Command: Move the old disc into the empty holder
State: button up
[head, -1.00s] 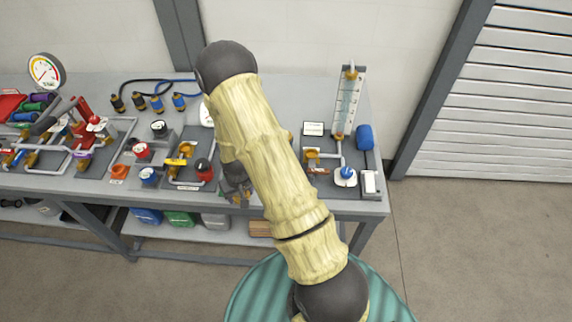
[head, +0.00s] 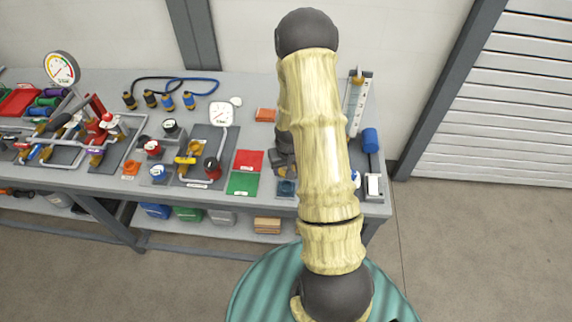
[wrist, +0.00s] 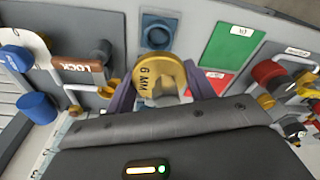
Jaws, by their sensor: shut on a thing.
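A brass-yellow disc (wrist: 160,76) marked "6 MM" is between the two fingers of my gripper (wrist: 160,92) in the wrist view. The gripper is shut on it, and the disc stands roughly face-on to the camera. A blue square holder (wrist: 157,32) with a round, empty-looking recess lies just beyond the disc. The holder also shows in the head view (head: 287,188), at the bench's front edge below my gripper.
A green pad (wrist: 233,45) and a red pad (wrist: 214,77) lie beside the blue holder. A lock-labelled part (wrist: 80,74) and a blue cylinder (wrist: 37,107) are at the left of the wrist view. Pipework and valves crowd the bench (head: 225,200) farther left in the head view.

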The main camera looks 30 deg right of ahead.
jog(key=shift+f, duration=0.2)
jog(key=b, duration=0.4)
send_over(286, 187)
jog(key=shift+s+a+f, duration=0.1)
jog(key=shift+s+f, duration=0.05)
jog(key=shift+f, duration=1.15)
jog(key=shift+s+a+f, duration=0.1)
jog(key=shift+f, duration=1.15)
jog(key=shift+f+b, duration=1.35)
jog(key=shift+f, duration=0.4)
jog(key=o, duration=1.1)
jog(key=shift+o, duration=0.2)
jog(key=shift+r, duration=0.1)
jog(key=s+r, duration=0.1)
jog(key=r, duration=0.4)
jog(key=r+b, duration=0.1)
jog(key=r, duration=0.5)
jog(key=s+r+b, duration=0.1)
jog(key=r, duration=0.5)
jog(key=shift+s+a, duration=0.2)
jog(key=shift+s, duration=0.1)
